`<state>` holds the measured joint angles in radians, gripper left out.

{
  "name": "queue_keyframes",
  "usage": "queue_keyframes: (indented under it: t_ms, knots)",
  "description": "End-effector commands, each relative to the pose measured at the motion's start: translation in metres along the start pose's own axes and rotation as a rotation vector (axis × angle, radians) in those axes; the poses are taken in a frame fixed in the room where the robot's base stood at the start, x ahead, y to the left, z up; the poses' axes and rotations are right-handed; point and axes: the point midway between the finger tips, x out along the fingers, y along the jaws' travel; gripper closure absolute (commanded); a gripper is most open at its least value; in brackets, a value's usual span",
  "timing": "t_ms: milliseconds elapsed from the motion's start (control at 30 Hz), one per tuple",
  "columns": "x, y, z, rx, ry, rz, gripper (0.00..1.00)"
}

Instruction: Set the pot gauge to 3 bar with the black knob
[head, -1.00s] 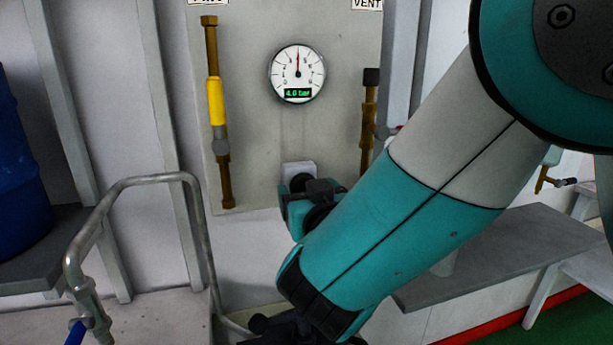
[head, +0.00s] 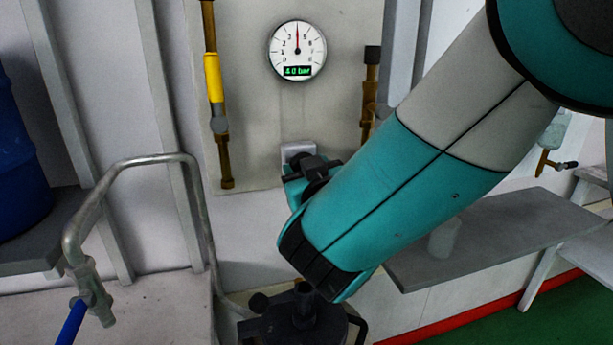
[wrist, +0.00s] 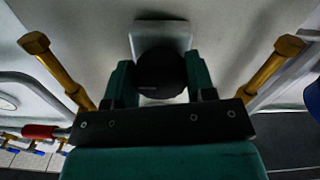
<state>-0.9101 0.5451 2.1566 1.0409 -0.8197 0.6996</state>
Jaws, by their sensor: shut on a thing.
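The pot gauge (head: 297,50) is a round white dial high on the grey panel. Its needle points almost straight up and its green display reads 4.0 bar. The black knob (wrist: 161,73) sits on a pale square plate below the gauge. My gripper (wrist: 161,88) has one teal finger on each side of the knob and is shut on it. In the head view my gripper (head: 305,170) is at the plate, and my arm and wrist hide most of the knob.
A brass pipe with a yellow sleeve (head: 214,78) runs left of the gauge, and another brass pipe (head: 369,95) runs right. A bent metal pipe (head: 135,165) stands at left, near a blue drum (head: 18,155). A grey shelf (head: 480,245) is at right.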

Motion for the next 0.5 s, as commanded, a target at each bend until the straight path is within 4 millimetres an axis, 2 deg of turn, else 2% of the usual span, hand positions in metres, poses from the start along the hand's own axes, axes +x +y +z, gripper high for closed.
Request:
queue_keyframes:
  t_ms: [233,500]
  knots:
    - [0.0001,0.0006,0.0008,-0.221,0.002,0.001,0.74]
    - [0.0001,0.0009,-0.0003,-0.265,0.001,0.001,0.74]
